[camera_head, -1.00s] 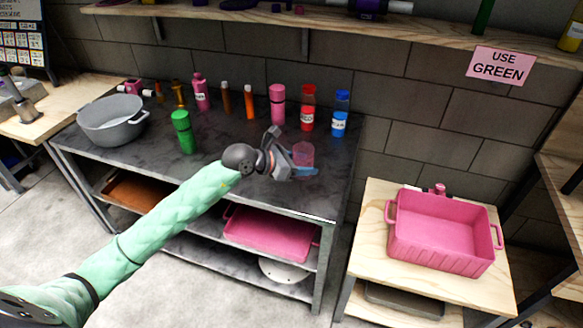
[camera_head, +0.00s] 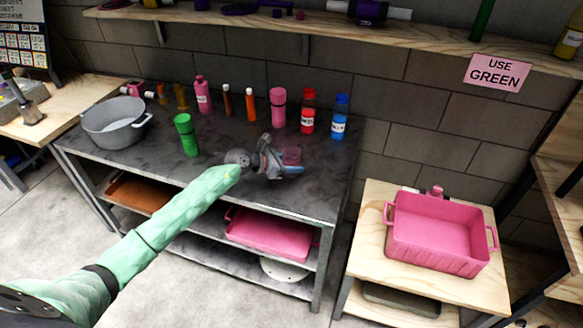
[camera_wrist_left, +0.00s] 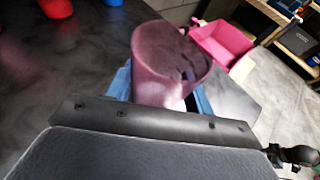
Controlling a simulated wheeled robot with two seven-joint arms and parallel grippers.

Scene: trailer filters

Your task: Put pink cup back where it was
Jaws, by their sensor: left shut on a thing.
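The pink cup (camera_head: 291,154) is small, translucent and pink, and it is over the right part of the dark worktable (camera_head: 240,183). My left gripper (camera_head: 290,168) is shut on it. In the left wrist view the cup (camera_wrist_left: 172,58) stands between the blue fingertips, its open rim facing up and a little tilted. I cannot tell whether its base touches the table. The right gripper is in neither view.
A green bottle (camera_head: 187,136) and a grey pot (camera_head: 115,124) stand to the left. Pink, red (camera_head: 308,112) and blue (camera_head: 340,118) bottles stand behind the cup. A pink bin (camera_head: 438,232) is on a wooden table at right. The table's front right is clear.

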